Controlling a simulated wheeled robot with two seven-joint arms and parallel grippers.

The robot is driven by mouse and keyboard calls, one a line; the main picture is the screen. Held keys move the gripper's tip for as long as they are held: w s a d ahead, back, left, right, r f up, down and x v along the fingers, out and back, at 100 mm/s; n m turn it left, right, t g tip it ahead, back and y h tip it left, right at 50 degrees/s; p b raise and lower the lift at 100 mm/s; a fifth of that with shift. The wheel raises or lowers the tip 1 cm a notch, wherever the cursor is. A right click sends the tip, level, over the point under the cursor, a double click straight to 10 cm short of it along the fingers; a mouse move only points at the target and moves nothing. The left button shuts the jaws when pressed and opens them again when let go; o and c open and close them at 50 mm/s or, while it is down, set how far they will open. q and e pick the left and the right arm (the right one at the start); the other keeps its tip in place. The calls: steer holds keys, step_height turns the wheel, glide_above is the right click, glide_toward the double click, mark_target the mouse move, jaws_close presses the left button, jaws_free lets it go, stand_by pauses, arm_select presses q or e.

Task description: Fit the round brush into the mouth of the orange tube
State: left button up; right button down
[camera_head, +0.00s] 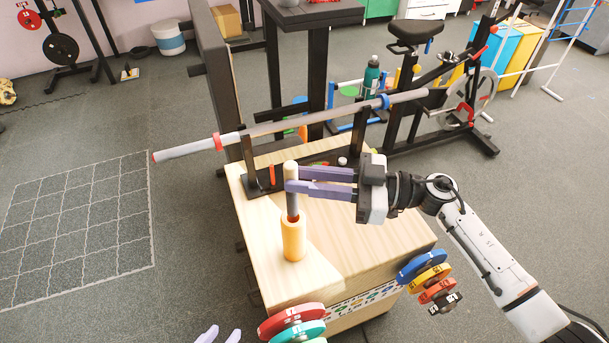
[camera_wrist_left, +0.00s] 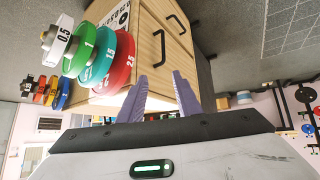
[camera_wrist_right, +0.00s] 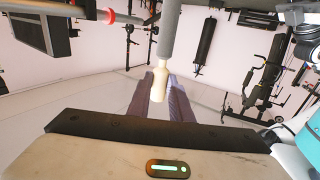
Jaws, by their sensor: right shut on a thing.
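The round brush (camera_head: 292,204) has a cream handle at the top and a grey cylindrical head below. It stands close to upright in the head view. My right gripper (camera_head: 290,186) is shut on the handle; in the right wrist view, the handle (camera_wrist_right: 160,82) sits between the purple fingers. The orange tube (camera_head: 294,243) stands upright on the wooden top. The brush's lower end is at the tube's mouth and looks slightly inside it; the exact depth is hidden. My left gripper (camera_wrist_left: 160,77) is open and empty, low beside the cabinet; only its fingertips show at the head view's bottom edge.
The wooden cabinet top (camera_head: 345,245) is bare right of the tube. A long bar (camera_head: 300,123) rests on black uprights behind the brush. Red and green weight plates (camera_head: 292,320) hang at the front left, and several coloured plates (camera_head: 428,277) at the right corner.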

arm_select(q)
steer(key=shift+a, duration=0.1)
stand_by(0.4)
steer(key=shift+s+a+f, duration=0.1)
steer(key=shift+a+f, duration=0.1)
steer(key=shift+f, duration=0.2)
steer(key=shift+s+a+f, duration=0.1)
steer(key=shift+a+f, duration=0.05)
steer(key=shift+f, duration=0.25)
arm_select(e)
steer(key=shift+f, duration=0.35)
steer(key=shift+f, duration=0.1)
arm_select(q)
steer(key=shift+d+f+b, duration=0.2)
steer(key=shift+b, duration=0.4)
arm_select(e)
steer(key=shift+f, duration=0.65)
arm_select(q)
steer(key=shift+f, duration=0.1)
arm_select(e)
steer(key=shift+f, duration=0.35)
arm_select(q)
steer(key=shift+w+d+b, duration=0.15)
steer(key=shift+b, duration=0.4)
arm_select(e)
steer(key=shift+f, duration=0.65)
